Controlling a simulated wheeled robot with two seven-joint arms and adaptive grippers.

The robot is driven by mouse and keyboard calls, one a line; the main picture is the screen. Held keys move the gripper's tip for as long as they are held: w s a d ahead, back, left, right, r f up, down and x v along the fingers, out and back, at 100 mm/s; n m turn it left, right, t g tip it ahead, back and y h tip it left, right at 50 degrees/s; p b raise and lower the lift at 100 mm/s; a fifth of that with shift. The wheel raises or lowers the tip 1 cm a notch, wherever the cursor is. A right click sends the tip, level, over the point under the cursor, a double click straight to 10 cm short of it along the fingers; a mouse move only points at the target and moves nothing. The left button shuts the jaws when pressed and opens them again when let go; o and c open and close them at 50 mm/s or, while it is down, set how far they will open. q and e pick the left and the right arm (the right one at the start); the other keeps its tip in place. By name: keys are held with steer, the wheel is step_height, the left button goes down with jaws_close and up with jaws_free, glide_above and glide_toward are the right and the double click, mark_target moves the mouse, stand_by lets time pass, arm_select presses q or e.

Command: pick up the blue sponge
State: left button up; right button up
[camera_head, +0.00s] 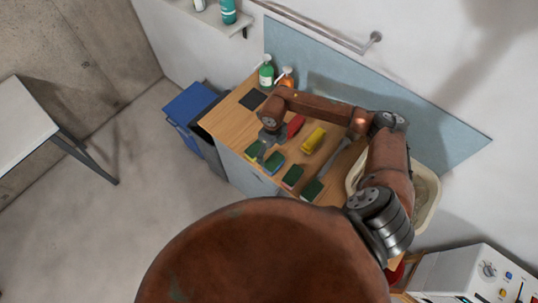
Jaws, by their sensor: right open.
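Several green-topped sponges lie in a row along the front edge of the wooden counter. The one with a blue side, which looks like the blue sponge (274,163), is second from the left. My right arm reaches over the counter from the right. My right gripper (263,152) is open and points down, just left of and close to the blue sponge, near the leftmost sponge (253,150). It is small in view, and I cannot tell whether it touches either sponge. My left gripper is not in view.
A yellow object (313,140) and a red one (296,125) lie behind the sponges. A green bottle (266,74), an orange bottle (287,78) and a dark pad (252,99) are at the back left. A sink (427,193) is right. Blue bin (187,103) stands left.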

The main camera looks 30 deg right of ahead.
mark_target(274, 161)
steer(key=f+p, duration=0.1)
steer(key=f, duration=0.1)
steer(key=s+f+p, duration=0.1)
steer(key=shift+s+f, duration=0.2)
steer(key=shift+f, duration=0.2)
step_height(274, 161, down, 3)
steer(key=shift+s+r+p, duration=0.1)
steer(key=shift+s+p, duration=0.05)
steer(key=shift+p, duration=0.15)
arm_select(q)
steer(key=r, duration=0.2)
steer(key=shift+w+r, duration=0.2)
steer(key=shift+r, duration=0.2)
arm_select(e)
steer(key=shift+c, duration=0.2)
steer(key=c, duration=0.5)
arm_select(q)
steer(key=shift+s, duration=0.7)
arm_select(e)
steer(key=c, duration=0.3)
